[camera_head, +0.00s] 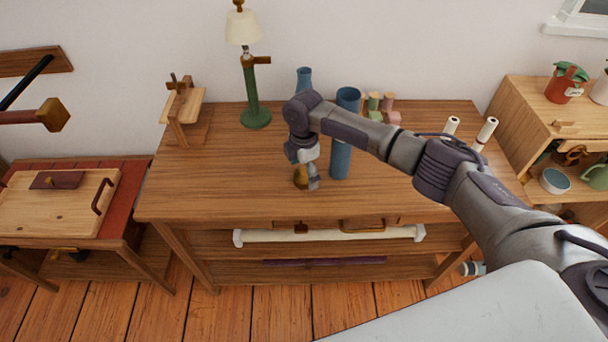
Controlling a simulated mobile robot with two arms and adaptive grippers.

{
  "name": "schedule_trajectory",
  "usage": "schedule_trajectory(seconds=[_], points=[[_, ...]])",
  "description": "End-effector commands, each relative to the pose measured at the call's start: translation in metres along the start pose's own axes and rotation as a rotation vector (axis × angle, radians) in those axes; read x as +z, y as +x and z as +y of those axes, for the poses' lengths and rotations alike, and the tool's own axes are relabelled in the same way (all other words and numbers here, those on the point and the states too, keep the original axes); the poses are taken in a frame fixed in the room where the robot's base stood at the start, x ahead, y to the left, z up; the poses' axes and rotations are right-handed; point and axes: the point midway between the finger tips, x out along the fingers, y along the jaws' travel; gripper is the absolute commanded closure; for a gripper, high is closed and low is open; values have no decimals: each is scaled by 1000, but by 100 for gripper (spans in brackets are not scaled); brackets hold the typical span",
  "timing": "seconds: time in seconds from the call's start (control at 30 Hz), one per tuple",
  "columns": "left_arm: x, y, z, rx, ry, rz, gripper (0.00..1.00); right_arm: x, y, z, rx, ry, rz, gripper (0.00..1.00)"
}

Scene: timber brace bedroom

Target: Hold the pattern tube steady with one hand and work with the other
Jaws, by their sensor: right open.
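A tall blue tube (340,158) stands upright on the wooden table (240,185); it looks like the pattern tube. My right forearm crosses in front of its middle, and its open top shows above the arm. My right gripper (308,181) points down low over the table, just left of the tube and apart from it. It is open. A small ochre-brown piece (300,175) shows right at its fingers; I cannot tell whether they touch it. My left gripper is not in view.
White rolls (486,134) stand at the right. The table's left front is clear.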

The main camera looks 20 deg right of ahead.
Motion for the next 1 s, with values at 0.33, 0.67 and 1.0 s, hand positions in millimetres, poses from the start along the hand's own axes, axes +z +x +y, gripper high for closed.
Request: schedule_trajectory(seconds=[0.33,0.67,1.0], points=[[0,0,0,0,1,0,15,0,8,0,1,-1,0,9],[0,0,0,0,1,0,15,0,7,0,1,0,0,49],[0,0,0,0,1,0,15,0,6,0,1,0,0,57]])
